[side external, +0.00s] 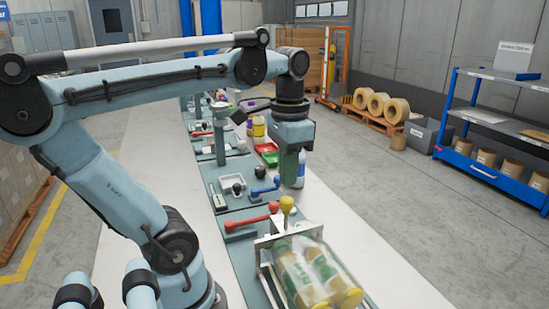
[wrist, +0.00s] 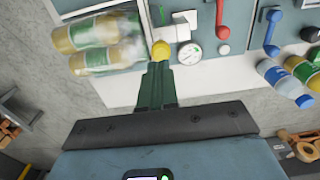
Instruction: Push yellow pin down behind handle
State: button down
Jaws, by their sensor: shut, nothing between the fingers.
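The yellow pin (side external: 287,204) stands upright with its round knob up, next to the frame around the case of bottles. The red handle (side external: 252,220) lies to its left in the side view. My gripper (side external: 290,182) is shut and empty, pointing down, with its green fingers just above the knob in the side view. In the wrist view, the yellow knob (wrist: 161,49) shows just past my fingertips (wrist: 158,66), and the red handle (wrist: 222,22) is to its right. I cannot tell whether the fingers touch the knob. The pin's lower part is hidden in the wrist view.
Wrapped bottles (side external: 312,272) lie in a metal frame at the near end of the bench. A round gauge (wrist: 190,54) sits beside the pin.

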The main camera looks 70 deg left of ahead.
aim_at(287, 199)
jog(key=shift+f, duration=1.65)
jog(key=shift+f, duration=2.05)
jog(key=shift+r, duration=0.15)
notch_tip(287, 199, up, 14)
jog(key=shift+r, duration=0.15)
